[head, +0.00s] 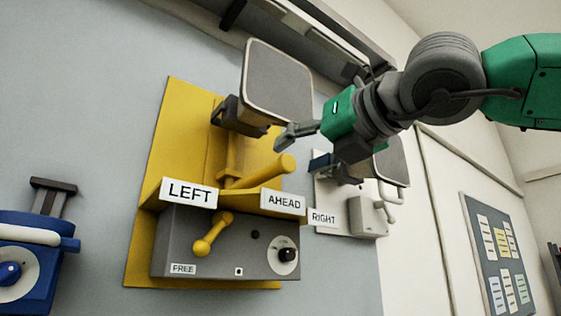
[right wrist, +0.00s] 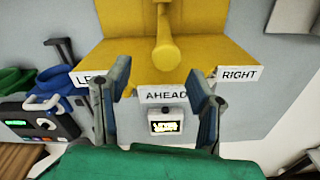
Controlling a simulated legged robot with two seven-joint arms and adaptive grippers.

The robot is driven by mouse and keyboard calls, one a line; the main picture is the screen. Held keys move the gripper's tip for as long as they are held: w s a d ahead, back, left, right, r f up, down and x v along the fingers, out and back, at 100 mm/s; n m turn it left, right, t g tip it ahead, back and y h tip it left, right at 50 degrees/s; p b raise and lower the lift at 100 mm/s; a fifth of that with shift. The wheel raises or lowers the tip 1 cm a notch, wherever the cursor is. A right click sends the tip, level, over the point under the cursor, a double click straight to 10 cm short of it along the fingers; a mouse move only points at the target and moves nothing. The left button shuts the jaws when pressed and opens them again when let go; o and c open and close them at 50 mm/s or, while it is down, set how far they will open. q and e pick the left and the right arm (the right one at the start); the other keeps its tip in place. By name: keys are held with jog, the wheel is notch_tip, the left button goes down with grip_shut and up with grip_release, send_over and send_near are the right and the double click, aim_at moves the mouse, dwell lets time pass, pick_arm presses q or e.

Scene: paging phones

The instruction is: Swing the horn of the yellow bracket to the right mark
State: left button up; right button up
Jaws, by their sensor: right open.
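The yellow bracket (head: 160,130) is on the wall in the head view. Its horn (head: 278,82) has a square grey face in a pale rim. A yellow bar (head: 262,172) sticks out below the horn, its end above the AHEAD mark (head: 284,202); it also shows in the right wrist view (right wrist: 164,53). The LEFT mark (head: 189,192) is to its left. The right mark (right wrist: 239,75) is to its right in the right wrist view. My right gripper (head: 302,150) is open and empty, its fingers apart on either side below the bar in the wrist view. My left gripper is not in view.
A grey box (head: 215,262) under the bracket has a yellow lever (head: 212,234), a FREE label and a dark knob. A white bracket (head: 345,195) stands behind my right gripper. A blue device (head: 35,255) is at the left. A notice board (head: 500,250) hangs at the right.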

aim_at(289, 163)
jog(key=w, duration=0.2)
jog(key=w+a, duration=0.1)
jog(key=w, duration=0.1)
jog(key=shift+p, duration=0.4)
jog(key=shift+w+a, duration=0.15)
jog(key=shift+a, duration=0.8)
grip_shut()
jog(key=shift+w+d, duration=0.1)
jog(key=shift+d, duration=0.1)
